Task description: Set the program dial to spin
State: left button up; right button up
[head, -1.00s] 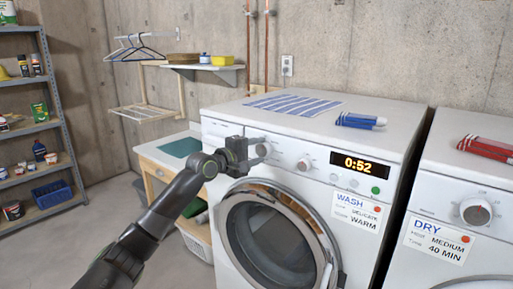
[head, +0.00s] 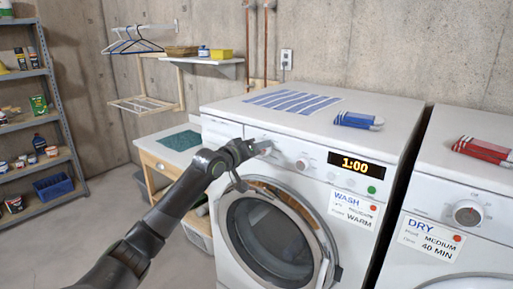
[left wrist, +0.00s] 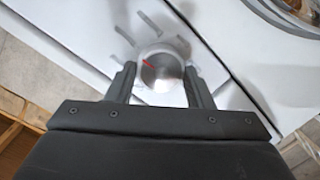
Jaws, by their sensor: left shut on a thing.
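The program dial (left wrist: 165,72) is a round silvery knob on the left of the white washer's (head: 222,162) front panel. In the left wrist view its red pointer mark points up and left in the picture, among grey tick marks on the panel. My left gripper (head: 260,148) is at the dial, and in the left wrist view its two dark fingers (left wrist: 160,85) are shut on it from both sides. In the head view the gripper hides most of the dial. The labels around it are not readable. The washer's display (head: 355,164) reads 1:00. My right gripper is out of view.
A second knob (head: 302,164) sits right of the dial, with a green button (head: 372,190) farther right. The round door (head: 322,222) lies below my gripper. A dryer (head: 458,240) stands to the right, and a low wooden table (head: 150,168) stands left.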

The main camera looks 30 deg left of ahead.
pick_arm(q)
jog(key=shift+f+n+t+b, duration=0.4)
jog(key=shift+n+b, duration=1.2)
jog(key=shift+n, duration=4.3)
jog(key=shift+f+n+t+b, duration=0.1)
jog(key=shift+n+t+b, duration=1.05)
jog(key=shift+n, duration=4.75)
jog(key=shift+f+n+t+b, duration=0.15)
jog(key=shift+n+b, duration=1.9)
jog(key=shift+n, duration=3.85)
jog(key=o, duration=1)
